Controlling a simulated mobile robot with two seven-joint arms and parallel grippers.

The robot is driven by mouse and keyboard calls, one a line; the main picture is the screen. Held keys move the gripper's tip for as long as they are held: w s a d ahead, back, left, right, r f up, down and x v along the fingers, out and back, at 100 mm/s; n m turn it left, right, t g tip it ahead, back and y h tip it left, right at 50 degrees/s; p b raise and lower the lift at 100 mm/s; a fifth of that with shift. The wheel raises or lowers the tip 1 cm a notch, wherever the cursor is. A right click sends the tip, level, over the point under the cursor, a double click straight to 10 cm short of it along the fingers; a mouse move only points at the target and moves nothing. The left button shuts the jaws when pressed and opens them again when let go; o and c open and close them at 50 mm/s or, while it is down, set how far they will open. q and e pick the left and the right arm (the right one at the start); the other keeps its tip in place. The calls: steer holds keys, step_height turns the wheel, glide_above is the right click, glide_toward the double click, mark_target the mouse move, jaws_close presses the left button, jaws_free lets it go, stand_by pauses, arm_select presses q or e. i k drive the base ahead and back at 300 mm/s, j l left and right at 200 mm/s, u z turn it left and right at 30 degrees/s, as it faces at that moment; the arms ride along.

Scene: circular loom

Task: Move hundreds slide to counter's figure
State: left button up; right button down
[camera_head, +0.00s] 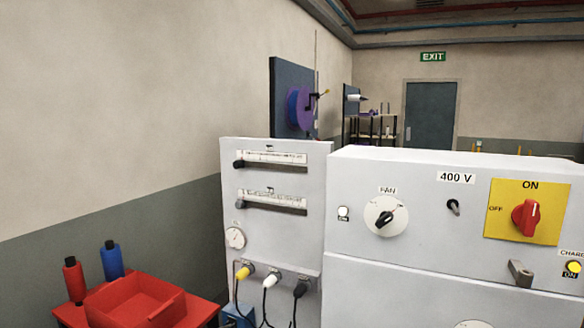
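Two horizontal slides sit one above the other on the white panel at the centre left. The upper slide (272,165) has a dark knob (239,164) at its left end, under a white scale strip. The lower slide (272,204) also has its dark knob (241,204) at its left end, under a similar strip. The small labels above them are too small to read, so I cannot tell which is the hundreds slide. I cannot make out a counter or its figure. Neither of my grippers is in view.
Below the slides are a round gauge (235,237) and yellow, white and black plugs with cables. The right cabinet carries a fan dial (385,215), a toggle (453,207) and a red switch (526,217).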

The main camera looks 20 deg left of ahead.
mark_target(238, 164)
steer(key=j+z, duration=0.25)
steer(key=z, duration=0.15)
steer(key=j+z, duration=0.55)
steer(key=z, duration=0.2)
steer(key=k+j+z, duration=0.15)
steer(key=j, duration=0.15)
steer(key=k+j+z, duration=0.15)
steer(key=j, duration=0.2)
steer(key=k+j+z, duration=0.2)
steer(key=i+j, duration=0.05)
steer(key=j, duration=0.05)
